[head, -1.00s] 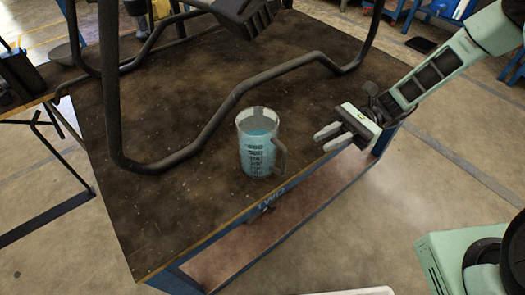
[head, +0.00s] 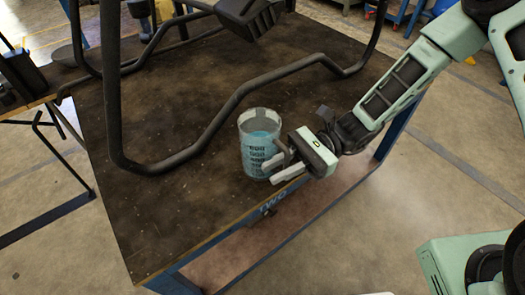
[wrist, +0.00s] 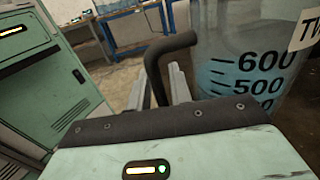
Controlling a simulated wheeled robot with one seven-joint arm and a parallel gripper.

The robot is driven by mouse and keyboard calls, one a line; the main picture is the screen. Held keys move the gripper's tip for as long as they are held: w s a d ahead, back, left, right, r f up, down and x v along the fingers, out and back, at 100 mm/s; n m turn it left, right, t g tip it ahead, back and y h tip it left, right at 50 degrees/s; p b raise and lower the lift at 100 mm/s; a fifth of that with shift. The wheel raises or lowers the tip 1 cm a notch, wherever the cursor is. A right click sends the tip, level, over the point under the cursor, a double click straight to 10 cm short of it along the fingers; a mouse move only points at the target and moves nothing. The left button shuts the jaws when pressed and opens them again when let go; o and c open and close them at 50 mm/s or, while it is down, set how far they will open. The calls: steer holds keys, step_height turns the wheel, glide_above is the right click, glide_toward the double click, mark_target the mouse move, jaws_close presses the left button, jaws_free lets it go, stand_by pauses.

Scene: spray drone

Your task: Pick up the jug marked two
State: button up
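The jug (head: 257,150) is clear with blue liquid inside and dark measuring marks. It stands upright near the table's front edge. In the wrist view the jug (wrist: 245,65) fills the right side, and part of a white label reading "TW" shows at the edge. My gripper (head: 278,167) is at the jug's right side, by its handle. In the wrist view my gripper (wrist: 158,88) has its fingers apart, with the dark handle (wrist: 168,47) showing between them. Whether either finger touches the handle I cannot tell.
The dark brown table (head: 190,215) has blue lettering "TWO" on its front edge. A black tubular frame (head: 225,110) stands on it, behind and left of the jug. Green cabinets (wrist: 45,75) show left in the wrist view.

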steer(key=shift+a, duration=0.1)
jaws_close()
